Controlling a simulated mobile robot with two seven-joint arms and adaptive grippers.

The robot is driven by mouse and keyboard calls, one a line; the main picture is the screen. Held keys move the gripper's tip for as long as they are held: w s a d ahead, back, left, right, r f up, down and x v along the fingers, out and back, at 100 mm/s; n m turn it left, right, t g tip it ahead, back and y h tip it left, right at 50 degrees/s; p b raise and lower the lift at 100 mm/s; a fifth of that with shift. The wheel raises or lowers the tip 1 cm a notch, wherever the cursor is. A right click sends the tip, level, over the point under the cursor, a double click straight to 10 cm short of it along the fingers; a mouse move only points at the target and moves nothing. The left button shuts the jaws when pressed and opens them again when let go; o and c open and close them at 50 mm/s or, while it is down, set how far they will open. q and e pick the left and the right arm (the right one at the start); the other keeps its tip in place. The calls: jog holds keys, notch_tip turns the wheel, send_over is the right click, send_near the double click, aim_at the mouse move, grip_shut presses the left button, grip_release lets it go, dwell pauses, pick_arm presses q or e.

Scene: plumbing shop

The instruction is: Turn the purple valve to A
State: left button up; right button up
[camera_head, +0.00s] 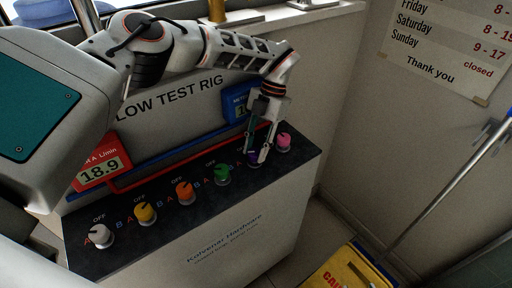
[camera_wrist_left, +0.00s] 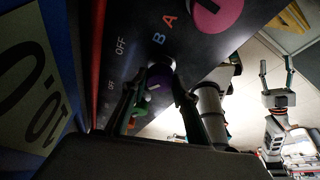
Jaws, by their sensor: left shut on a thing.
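The purple valve (camera_head: 253,158) is on the dark top panel of the flow test rig, between the green and pink valves. My left gripper (camera_head: 258,157) reaches down over it, with one finger on each side, shut on the knob. In the left wrist view the purple valve (camera_wrist_left: 160,77) shows between the fingertips, with a pale mark on it. Which letter it points to I cannot tell. My right gripper (camera_wrist_left: 277,72) shows at the right of the left wrist view, fingers apart and empty, away from the rig.
The pink valve (camera_head: 283,142) stands close on the right and the green valve (camera_head: 222,174) on the left. Orange (camera_head: 184,192), yellow (camera_head: 145,212) and white (camera_head: 100,235) valves follow. A blue display (camera_head: 238,104) and a red display (camera_head: 97,163) stand behind. A yellow caution sign (camera_head: 348,270) is at lower right.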

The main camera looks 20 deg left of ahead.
dwell(0.5)
pick_arm(q)
jog(key=o, duration=1.1)
jog(key=v, duration=1.2)
